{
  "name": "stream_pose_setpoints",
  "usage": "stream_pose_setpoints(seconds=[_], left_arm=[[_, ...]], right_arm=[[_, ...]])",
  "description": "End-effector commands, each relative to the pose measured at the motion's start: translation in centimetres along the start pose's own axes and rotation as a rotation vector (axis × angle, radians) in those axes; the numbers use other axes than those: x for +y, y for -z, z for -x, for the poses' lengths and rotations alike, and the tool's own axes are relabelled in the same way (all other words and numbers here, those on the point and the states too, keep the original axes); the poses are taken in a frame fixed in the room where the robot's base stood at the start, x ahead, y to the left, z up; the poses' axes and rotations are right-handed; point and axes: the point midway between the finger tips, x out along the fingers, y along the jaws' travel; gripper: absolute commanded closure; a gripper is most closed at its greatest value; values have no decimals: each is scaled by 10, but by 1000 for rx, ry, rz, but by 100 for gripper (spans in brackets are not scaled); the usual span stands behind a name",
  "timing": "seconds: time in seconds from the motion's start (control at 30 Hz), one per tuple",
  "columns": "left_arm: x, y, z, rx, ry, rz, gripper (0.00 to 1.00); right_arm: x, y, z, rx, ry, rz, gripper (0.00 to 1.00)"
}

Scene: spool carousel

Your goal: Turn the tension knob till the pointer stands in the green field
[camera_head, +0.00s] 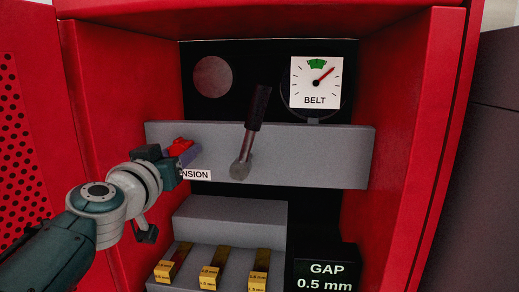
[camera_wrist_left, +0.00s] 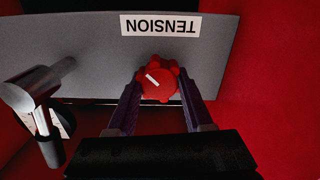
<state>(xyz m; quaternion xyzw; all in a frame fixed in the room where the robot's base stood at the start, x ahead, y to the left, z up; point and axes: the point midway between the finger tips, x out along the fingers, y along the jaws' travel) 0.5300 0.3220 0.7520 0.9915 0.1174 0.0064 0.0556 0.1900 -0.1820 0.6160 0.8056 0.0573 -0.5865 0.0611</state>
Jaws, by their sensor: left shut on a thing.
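The red tension knob (camera_head: 180,146) sits on the grey panel (camera_head: 310,155) by the TENSION label (camera_head: 196,174). My left gripper (camera_head: 186,153) is shut on it; in the left wrist view the fingers (camera_wrist_left: 159,92) stand on both sides of the lobed knob (camera_wrist_left: 158,82), which has a white mark. The BELT gauge (camera_head: 306,92) is at the upper right. Its red pointer (camera_head: 325,75) points up and right, to the right of the green field (camera_head: 317,63) at the top of the dial. My right gripper is not in view.
A lever with a black handle (camera_head: 257,108) stands right of the knob, also seen in the left wrist view (camera_wrist_left: 32,88). Red cabinet walls (camera_head: 405,140) close in both sides. Below are several yellow-tagged gauges (camera_head: 209,276) and a GAP 0.5 mm sign (camera_head: 324,276).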

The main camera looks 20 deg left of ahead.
Motion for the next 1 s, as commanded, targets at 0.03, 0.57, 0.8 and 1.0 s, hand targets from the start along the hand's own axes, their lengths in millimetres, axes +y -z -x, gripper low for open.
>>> stream_pose_setpoints(seconds=[0.03, 0.57, 0.8, 1.0], left_arm=[[0, 0, 0, 0, 0, 0, 94], [0, 0, 0, 1, 0, 99, 100], [-1, 0, 0, 1, 0, 287, 100], [-1, 1, 0, 1, -1, 475, 100]], right_arm=[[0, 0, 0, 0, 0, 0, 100], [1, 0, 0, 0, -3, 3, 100], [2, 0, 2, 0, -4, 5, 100], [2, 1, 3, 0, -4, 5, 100]])
